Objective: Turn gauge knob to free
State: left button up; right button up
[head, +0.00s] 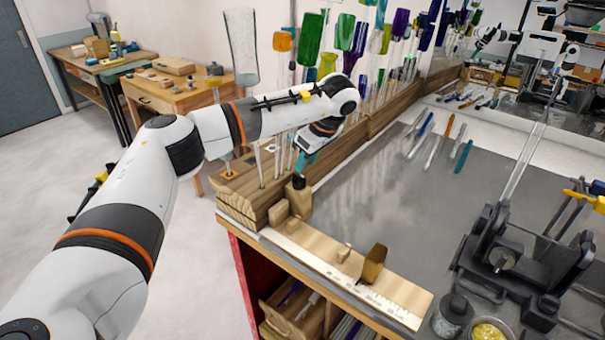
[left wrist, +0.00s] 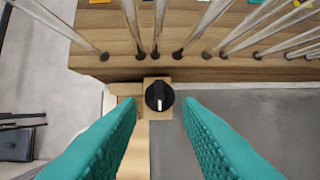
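The gauge knob is a round black dial (left wrist: 159,95) with a white pointer mark. It sits on a small wooden block, and the mark points toward the bottom of the left wrist view. In the head view the knob (head: 299,182) shows small on top of its block (head: 298,203). My left gripper (left wrist: 160,118) is open, with one teal finger on each side of the knob and a gap to both. In the head view the left gripper (head: 304,160) is just above the knob, partly hidden by my wrist. My right gripper is not directly in view.
A pale ruled wooden gauge board (head: 385,290) with a brown stop (head: 373,264) runs along the bench's front edge. A wooden rack (head: 243,192) holding upright glass rods stands right beside the knob. A black clamp device (head: 500,250) is at right. The grey bench middle is clear.

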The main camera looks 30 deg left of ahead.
pick_arm(q)
jog(key=b+v, duration=0.2)
jog(key=v, duration=0.5)
jog(key=shift+d+r, duration=0.2)
jog(key=shift+r, duration=0.1)
